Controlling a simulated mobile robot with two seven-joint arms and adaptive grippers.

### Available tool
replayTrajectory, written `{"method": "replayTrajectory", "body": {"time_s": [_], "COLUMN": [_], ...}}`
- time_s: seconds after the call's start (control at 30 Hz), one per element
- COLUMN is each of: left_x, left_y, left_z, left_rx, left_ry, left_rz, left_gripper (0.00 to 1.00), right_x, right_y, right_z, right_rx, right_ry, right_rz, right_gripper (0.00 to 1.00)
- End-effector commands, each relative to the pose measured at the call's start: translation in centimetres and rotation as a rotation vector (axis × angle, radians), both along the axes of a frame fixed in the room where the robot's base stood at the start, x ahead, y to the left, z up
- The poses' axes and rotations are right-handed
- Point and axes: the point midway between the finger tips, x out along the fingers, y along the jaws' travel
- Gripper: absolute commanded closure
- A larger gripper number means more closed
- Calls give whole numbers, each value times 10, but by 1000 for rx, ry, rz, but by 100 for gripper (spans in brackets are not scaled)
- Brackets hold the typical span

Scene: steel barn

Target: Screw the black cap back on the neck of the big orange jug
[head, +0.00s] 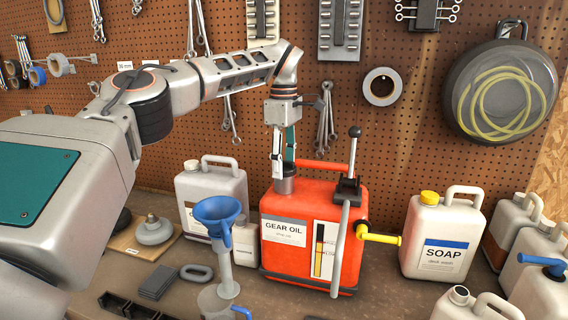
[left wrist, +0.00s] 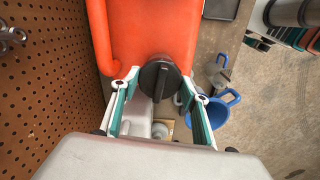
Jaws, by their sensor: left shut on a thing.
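The big orange jug (head: 300,208), labelled GEAR OIL, stands upright on the bench, with its red handle on top. It also fills the top middle of the left wrist view (left wrist: 150,28). My left gripper (head: 283,172) points down over the jug's top left corner. It is shut on the black cap (left wrist: 160,82), whose raised grip bar shows between the two fingers. In the head view the cap (head: 284,186) sits at the jug's neck place; the neck is hidden, so I cannot tell how far it is seated. My right gripper is out of view.
A black pump with a lever (head: 349,185) and a yellow-tipped spout (head: 380,237) are at the jug's right. A blue funnel (head: 217,212) and white jugs (head: 212,185) stand left. The soap jug (head: 437,238) stands right. A pegboard (head: 180,140) rises behind.

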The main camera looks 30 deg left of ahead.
Motion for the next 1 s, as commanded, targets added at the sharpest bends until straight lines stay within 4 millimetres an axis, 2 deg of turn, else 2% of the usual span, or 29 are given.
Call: {"method": "replayTrajectory", "body": {"time_s": [0.17, 0.2, 0.27, 0.5, 0.63, 0.87, 1.0], "left_x": [1, 1, 1, 0, 0, 0, 1], "left_y": [0, 0, 0, 0, 0, 0, 0], "left_z": [2, 2, 2, 1, 0, 1, 10], "left_rx": [0, 0, 0, 0, 0, 0, 1], "left_ry": [-4, -4, -4, -2, -1, -1, -3], "left_rz": [-3, -3, -2, -1, -1, -1, -1], "left_gripper": [75, 48, 36, 36, 64, 64, 63], "right_x": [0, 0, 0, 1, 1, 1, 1], "right_y": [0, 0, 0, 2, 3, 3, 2], "right_z": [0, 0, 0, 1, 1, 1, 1], "right_rx": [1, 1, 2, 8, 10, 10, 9], "right_ry": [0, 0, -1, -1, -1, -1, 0], "right_rz": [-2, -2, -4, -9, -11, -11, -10], "right_gripper": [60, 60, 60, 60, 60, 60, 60]}}
